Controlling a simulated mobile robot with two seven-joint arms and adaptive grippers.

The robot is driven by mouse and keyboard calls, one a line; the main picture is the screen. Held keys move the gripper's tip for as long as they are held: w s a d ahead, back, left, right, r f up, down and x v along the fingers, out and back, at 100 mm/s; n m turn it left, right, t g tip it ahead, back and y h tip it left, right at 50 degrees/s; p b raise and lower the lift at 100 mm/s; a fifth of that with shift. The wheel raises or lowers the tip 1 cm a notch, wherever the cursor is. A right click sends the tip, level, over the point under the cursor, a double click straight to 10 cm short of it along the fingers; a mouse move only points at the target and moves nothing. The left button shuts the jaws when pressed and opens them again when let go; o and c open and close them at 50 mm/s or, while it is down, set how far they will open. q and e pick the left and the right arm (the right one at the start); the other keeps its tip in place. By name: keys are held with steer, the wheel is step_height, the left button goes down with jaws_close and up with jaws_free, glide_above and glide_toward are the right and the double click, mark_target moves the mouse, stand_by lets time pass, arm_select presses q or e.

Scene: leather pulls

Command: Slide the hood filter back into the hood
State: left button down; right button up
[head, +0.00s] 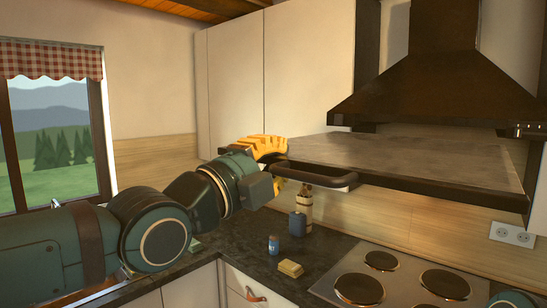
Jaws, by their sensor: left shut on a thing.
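The hood filter (430,160) is a flat, wide grey-brown panel. It sticks out below the dark brown hood (432,85), above the stove. Its dark bar handle (325,177) is on the edge facing left and toward me. My left gripper (276,167), with yellow fingers, is shut on the left end of the filter handle. One finger shows above the handle and a bit of yellow shows below it; the exact contact is partly hidden by the gripper body. My right gripper is not in view.
The stove (400,278) with several round plates lies below the filter. A dark bottle (297,223), a small blue jar (273,244) and a yellow block (290,268) stand on the dark counter (235,247). Pale wall cabinets (278,75) are behind my left gripper.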

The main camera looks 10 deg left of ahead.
mark_target(319, 145)
arm_select(q)
steer(key=shift+r+p+x, duration=0.2)
steer(key=shift+p+x, duration=1.1)
steer(key=shift+x, duration=0.6)
steer(key=shift+r+p+x, duration=0.2)
steer(key=shift+p+x, duration=1.05)
steer(key=shift+x, duration=0.6)
steer(key=shift+w+d+f, duration=0.1)
steer(key=shift+w+d, duration=0.35)
steer(key=shift+w, duration=0.1)
steer(key=shift+f+b+x, duration=0.2)
steer(key=shift+x, duration=0.6)
steer(key=shift+f+b+x, duration=0.15)
steer(key=shift+x, duration=0.7)
steer(key=shift+w, duration=0.1)
steer(key=shift+b, duration=0.4)
steer(key=shift+b, duration=0.4)
steer(key=shift+b, duration=0.4)
